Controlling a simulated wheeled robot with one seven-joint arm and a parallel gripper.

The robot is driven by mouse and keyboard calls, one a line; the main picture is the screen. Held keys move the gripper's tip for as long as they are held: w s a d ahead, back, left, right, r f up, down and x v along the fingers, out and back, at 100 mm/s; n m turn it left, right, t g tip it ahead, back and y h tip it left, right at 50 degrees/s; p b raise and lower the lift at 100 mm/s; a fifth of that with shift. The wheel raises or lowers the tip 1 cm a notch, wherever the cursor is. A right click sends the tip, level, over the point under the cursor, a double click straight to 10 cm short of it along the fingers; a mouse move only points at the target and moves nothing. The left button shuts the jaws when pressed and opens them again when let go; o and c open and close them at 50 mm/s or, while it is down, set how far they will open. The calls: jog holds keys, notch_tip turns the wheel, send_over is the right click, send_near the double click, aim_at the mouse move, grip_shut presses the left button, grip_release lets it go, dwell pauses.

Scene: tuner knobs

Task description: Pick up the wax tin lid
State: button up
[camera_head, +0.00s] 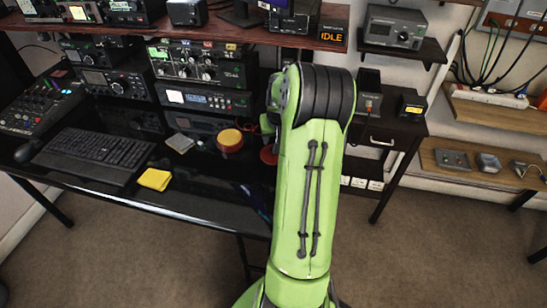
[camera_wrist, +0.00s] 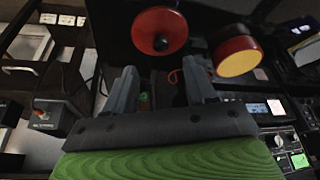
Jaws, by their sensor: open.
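The wax tin lid is a red disc (camera_wrist: 145,24) with a small dark and pale knob at its middle, at the top of the wrist view. In the head view a red edge of it (camera_head: 267,156) shows beside my arm, which hides most of it. The red tin with yellow wax (camera_wrist: 237,52) is to the lid's right in the wrist view, and left of it in the head view (camera_head: 229,141). My gripper (camera_wrist: 160,85) is open, with nothing seen between its fingers. The lid appears beyond the fingertips, apart from them. My arm hides the gripper in the head view.
The black desk (camera_head: 203,200) holds a keyboard (camera_head: 95,150), a yellow cloth (camera_head: 154,179) and a grey square item (camera_head: 180,143). Radio units (camera_head: 200,65) stand behind the tin. A dark cabinet (camera_head: 390,128) is right of my arm. The desk's front strip is mostly clear.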

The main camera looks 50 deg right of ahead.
jog(key=b+x, duration=0.2)
jog(key=x, duration=0.6)
jog(key=shift+r, duration=0.1)
grip_shut()
